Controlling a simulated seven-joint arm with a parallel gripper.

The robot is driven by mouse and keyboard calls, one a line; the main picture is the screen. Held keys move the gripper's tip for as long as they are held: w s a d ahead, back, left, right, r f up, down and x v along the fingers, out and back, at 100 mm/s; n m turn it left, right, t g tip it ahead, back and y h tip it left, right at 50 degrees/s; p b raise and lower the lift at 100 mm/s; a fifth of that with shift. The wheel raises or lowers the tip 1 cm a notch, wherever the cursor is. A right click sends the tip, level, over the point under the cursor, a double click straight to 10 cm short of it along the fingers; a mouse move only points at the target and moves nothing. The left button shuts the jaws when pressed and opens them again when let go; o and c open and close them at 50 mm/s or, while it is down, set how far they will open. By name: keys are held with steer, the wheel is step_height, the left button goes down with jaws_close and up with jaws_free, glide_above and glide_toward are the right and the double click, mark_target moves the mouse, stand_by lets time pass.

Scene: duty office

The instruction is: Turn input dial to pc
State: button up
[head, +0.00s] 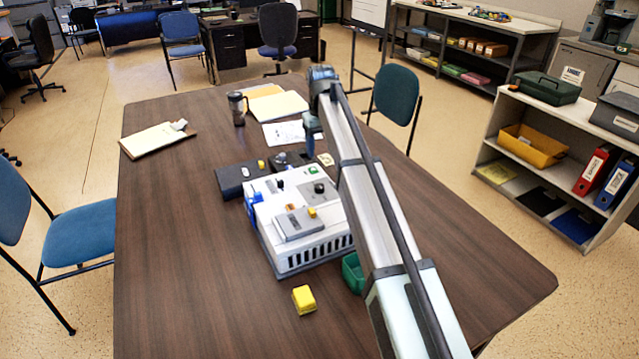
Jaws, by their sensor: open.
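A white and grey control box (290,255) with a vented front sits on the brown table. On its top are a black round knob (319,188), a green button (312,170), a yellow button (311,212) and a grey raised panel (298,224). The knob looks like a dial, but its markings are too small to read, so I cannot tell its setting or whether it is the input dial. My gripper (309,152) points down near the far right edge of the box, apart from the knob. Its fingers are open and look empty, though small and partly hard to make out.
A black box (238,178) and a dark round part lie behind the control box. A yellow block (304,299) and a green bin (353,273) are near its front. The table's left front is clear.

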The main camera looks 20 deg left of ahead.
mark_target(319, 186)
steer(key=f, duration=1.3)
steer(key=shift+s+a+f, duration=0.1)
steer(key=shift+a+f, duration=0.1)
steer(key=shift+f, duration=0.15)
steer(key=c, duration=1)
steer(key=shift+c, duration=0.2)
